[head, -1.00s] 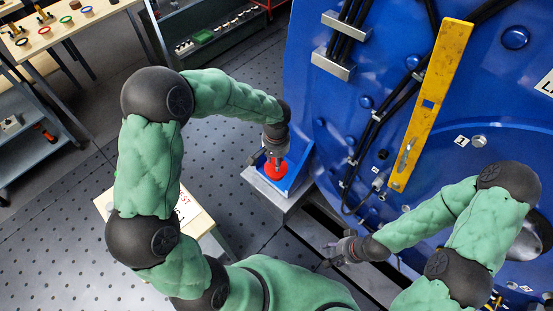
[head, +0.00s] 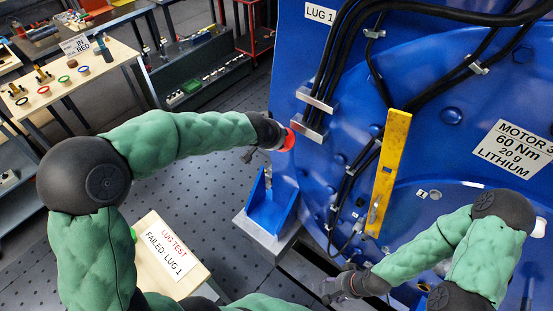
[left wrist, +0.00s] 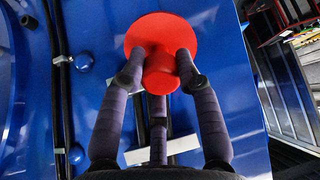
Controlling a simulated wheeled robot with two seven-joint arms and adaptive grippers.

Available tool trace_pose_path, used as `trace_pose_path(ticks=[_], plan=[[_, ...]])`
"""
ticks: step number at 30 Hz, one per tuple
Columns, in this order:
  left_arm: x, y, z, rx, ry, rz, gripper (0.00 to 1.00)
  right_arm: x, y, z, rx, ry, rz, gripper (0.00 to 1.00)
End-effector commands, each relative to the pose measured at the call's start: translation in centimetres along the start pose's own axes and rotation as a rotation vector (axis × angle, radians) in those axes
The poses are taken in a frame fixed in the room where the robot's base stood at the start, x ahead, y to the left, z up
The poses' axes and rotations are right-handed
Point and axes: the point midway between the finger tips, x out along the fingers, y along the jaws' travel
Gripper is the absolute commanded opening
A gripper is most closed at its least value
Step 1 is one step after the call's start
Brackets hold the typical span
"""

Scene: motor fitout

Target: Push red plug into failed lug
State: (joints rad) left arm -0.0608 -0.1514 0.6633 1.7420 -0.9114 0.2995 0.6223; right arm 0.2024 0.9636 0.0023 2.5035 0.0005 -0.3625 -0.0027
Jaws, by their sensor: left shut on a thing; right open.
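The red plug (head: 290,139) is in my left gripper (head: 282,136), beside the left edge of the blue motor (head: 450,85). In the left wrist view, several dark fingers are closed around the knob of the red plug (left wrist: 160,75), and its wide disc faces away over the motor's blue surface. A "LUG 1" label (head: 320,12) is at the motor's top left. A sign (head: 168,250) reads "LUG TEST FAILED: LUG 1". I cannot make out the lug's opening. My right gripper (head: 336,288) is open and empty, low in front of the motor.
Black cables with metal clamps (head: 317,100) run down the motor near the plug. A yellow bar (head: 390,170) lies on its face. A table (head: 90,75) with coloured rings is at the left.

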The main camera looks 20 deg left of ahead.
Motion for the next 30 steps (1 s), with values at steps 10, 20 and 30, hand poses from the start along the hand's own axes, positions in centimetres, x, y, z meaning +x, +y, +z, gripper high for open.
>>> trace_pose_path(ticks=[10, 20, 30], plan=[[-5.5, -0.4, -6.0, 0.030, 0.216, 0.034, 0.00, -3.0, -1.1, 0.1, 0.000, 0.000, 0.000, 0.56], [-9.6, -0.5, -9.9, 0.049, 0.359, 0.064, 0.00, -4.9, -1.7, 0.2, 0.000, 0.000, 0.000, 0.56], [-13.2, -0.6, -13.1, 0.066, 0.474, 0.088, 0.00, -6.5, -2.3, 0.2, 0.000, 0.000, 0.000, 0.56]])
